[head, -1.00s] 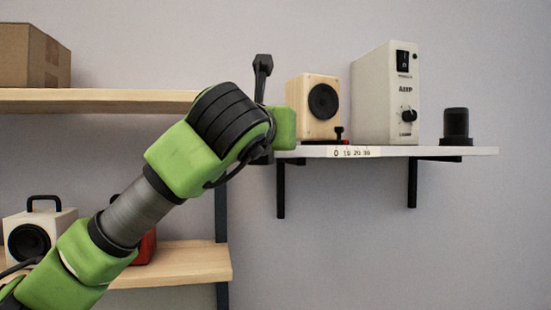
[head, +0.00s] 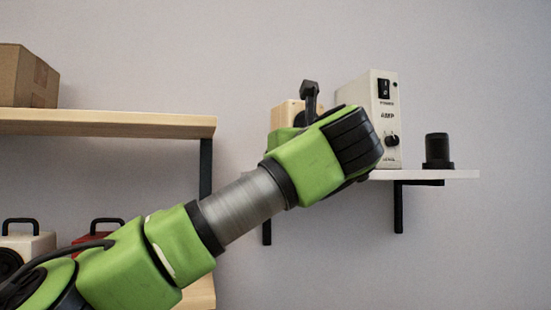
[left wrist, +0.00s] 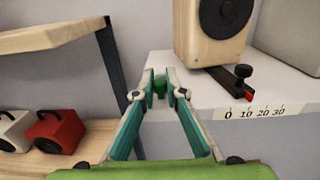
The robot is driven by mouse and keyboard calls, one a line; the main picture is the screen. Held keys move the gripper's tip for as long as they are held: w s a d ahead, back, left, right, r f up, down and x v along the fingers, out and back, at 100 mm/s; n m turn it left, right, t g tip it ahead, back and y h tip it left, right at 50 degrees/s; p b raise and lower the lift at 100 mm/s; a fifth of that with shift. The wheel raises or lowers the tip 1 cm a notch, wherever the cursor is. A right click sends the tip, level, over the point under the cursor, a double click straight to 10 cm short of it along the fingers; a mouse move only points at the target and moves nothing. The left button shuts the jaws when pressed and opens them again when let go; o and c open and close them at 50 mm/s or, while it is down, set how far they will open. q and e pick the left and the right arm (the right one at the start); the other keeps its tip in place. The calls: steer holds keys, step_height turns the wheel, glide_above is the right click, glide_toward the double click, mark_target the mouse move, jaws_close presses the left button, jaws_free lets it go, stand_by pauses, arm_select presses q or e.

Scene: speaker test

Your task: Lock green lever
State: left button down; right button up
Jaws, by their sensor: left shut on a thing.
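In the left wrist view my left gripper (left wrist: 160,88) has its teal fingers closed around a small green piece (left wrist: 160,86), which looks like the green lever, near the left end of the white wall shelf (left wrist: 188,99). Most of the green piece is hidden between the fingertips, so I cannot tell its angle or whether it is locked. In the head view my green and black arm covers the gripper and the lever. My right gripper is in neither view.
Farther right are a white amp (head: 382,150) and a black cylinder (head: 437,150). A wooden shelf (head: 110,122) with a carton (head: 28,76) is left.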

arm_select(q)
steer(key=shift+r, duration=0.1)
steer(key=c, duration=2)
jaws_free()
steer(key=shift+c, duration=0.2)
steer(key=v, duration=1.2)
